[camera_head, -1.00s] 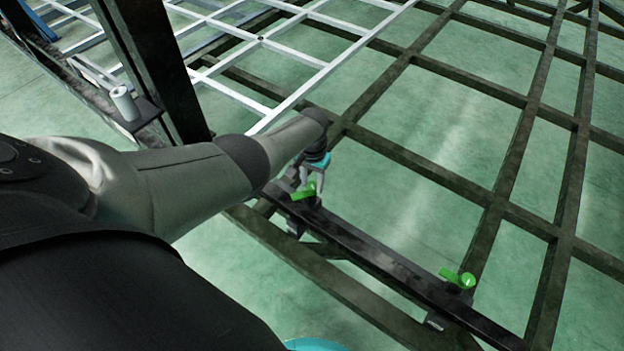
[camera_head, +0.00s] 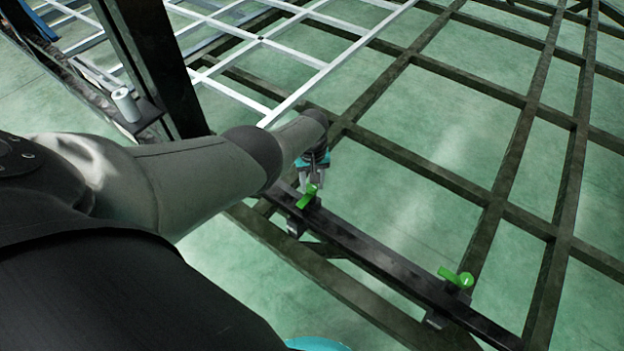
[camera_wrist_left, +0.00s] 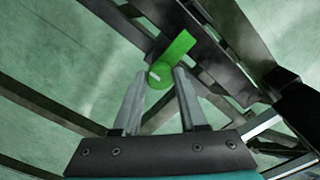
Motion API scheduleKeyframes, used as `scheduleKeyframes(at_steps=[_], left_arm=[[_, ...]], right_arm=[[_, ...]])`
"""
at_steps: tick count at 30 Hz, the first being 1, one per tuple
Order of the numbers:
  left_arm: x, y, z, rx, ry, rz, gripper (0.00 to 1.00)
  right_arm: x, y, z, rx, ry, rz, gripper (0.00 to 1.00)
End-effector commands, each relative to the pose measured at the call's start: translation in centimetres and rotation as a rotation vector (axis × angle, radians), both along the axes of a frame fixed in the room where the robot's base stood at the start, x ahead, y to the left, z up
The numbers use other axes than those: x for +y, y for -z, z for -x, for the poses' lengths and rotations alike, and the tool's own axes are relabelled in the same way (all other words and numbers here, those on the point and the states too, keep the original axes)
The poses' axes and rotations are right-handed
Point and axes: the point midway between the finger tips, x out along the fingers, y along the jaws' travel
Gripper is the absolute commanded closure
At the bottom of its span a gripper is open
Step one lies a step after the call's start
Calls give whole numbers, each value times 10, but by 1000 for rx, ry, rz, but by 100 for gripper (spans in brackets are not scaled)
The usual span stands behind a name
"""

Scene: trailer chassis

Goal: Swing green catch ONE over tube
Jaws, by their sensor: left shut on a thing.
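A green catch (camera_head: 307,197) sits on the dark tube (camera_head: 365,250), toward its left end. My left gripper (camera_head: 312,187) is at this catch. In the left wrist view the gripper (camera_wrist_left: 160,80) has its two grey fingers on either side of the round green hub of the catch (camera_wrist_left: 172,58), and it is shut on it. The lever of the catch points up and right there, against the dark bar. A second green catch (camera_head: 458,278) stands farther right on the same tube, with nothing holding it. My right gripper is not in view.
Dark crossed beams (camera_head: 440,175) of the chassis lie around the tube, with green floor showing between them. A pale grid frame (camera_head: 300,60) is at the upper left. A white cylinder (camera_head: 126,104) stands on a ledge by a dark post (camera_head: 160,60).

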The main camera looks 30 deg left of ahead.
Motion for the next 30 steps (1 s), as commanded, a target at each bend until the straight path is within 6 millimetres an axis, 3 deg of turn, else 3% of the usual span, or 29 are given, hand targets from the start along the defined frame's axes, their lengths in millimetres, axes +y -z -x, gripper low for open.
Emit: scheduleKeyframes(at_steps=[13,14,15,22,30], left_arm=[[0,0,0,-1,-14,1,100],[0,0,0,-1,-14,1,57],[0,0,0,-1,-13,1,53],[0,0,0,-1,-12,0,28],[0,0,0,-1,-11,-1,28]], right_arm=[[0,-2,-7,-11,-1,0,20],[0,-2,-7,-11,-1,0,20],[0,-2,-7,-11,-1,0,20],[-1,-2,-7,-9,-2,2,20],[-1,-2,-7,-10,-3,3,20]])
